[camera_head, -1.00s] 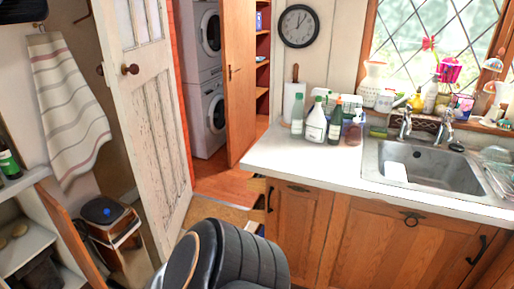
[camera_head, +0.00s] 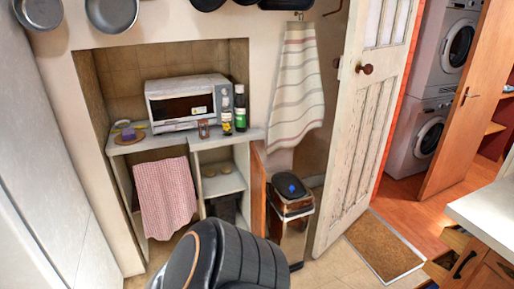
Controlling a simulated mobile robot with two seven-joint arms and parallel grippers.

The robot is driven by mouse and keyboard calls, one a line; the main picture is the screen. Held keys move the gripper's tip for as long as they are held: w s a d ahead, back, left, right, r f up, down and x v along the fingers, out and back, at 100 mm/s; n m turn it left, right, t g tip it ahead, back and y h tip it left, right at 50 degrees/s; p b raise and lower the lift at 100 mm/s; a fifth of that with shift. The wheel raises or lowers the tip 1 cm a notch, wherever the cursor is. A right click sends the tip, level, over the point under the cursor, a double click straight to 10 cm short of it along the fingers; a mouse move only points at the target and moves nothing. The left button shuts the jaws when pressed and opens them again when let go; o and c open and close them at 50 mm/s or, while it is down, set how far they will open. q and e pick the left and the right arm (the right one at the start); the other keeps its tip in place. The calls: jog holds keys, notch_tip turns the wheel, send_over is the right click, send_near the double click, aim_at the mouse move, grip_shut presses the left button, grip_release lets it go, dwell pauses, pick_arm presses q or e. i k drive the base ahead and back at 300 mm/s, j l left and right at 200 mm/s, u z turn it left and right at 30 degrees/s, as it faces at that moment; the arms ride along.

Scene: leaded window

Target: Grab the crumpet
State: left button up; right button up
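Two small round tan things, which may be crumpets, lie on a white shelf (camera_head: 225,184) below the counter: one on the left (camera_head: 209,172) and one on the right (camera_head: 225,168). They are too small to tell for sure which is the crumpet. Neither of my grippers is in view.
A microwave (camera_head: 188,102), bottles (camera_head: 240,112) and a brown mat (camera_head: 129,138) are on the counter above. A pink towel (camera_head: 166,197) hangs at its front. A bin (camera_head: 291,197) stands right of the shelves, by the open door (camera_head: 365,130). A doormat (camera_head: 385,247) lies on the floor.

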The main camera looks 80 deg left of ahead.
aim_at(210, 172)
jog(key=u, duration=1.55)
